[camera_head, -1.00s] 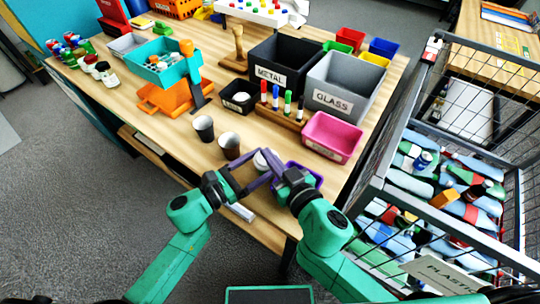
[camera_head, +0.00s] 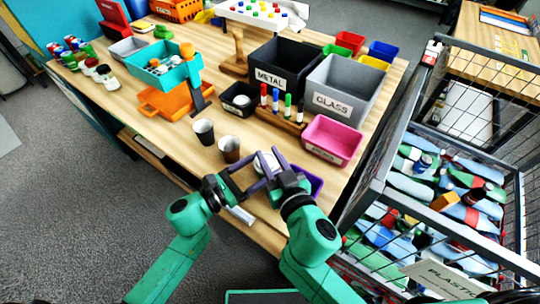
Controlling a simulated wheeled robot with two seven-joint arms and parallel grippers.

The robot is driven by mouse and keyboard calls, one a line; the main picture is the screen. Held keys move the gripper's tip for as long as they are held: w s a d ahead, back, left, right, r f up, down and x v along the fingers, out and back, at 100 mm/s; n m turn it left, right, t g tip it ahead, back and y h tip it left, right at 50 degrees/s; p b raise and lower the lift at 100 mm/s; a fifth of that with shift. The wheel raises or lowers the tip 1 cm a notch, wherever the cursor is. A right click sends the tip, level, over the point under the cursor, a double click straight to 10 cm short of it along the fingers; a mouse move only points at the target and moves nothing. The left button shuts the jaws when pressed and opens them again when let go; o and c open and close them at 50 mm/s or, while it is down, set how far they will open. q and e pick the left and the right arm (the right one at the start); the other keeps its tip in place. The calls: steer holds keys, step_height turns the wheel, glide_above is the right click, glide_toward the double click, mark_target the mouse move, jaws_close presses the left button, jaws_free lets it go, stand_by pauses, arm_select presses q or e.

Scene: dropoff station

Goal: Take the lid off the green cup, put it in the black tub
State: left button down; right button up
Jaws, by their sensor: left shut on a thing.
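A cup with a white lid (camera_head: 262,163) stands near the table's front edge, mostly hidden behind my purple fingers; its green colour does not show clearly. My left gripper (camera_head: 253,176) comes in from the left and is shut, seemingly on the green cup's body. My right gripper (camera_head: 271,158) is at the lid, its fingers overlapping it; I cannot tell whether they grip it. The small black tub (camera_head: 228,105) stands farther back, left of the marker rack, with a white round thing inside.
A purple container (camera_head: 314,184) and a pink bin (camera_head: 332,140) are to the right. A marker rack (camera_head: 282,119) and the METAL bin (camera_head: 285,70) stand behind.

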steer(key=shift+s, duration=0.1)
steer(key=v, duration=0.7)
steer(key=shift+s, duration=0.15)
steer(key=shift+d, duration=0.1)
arm_select(q)
jaws_free()
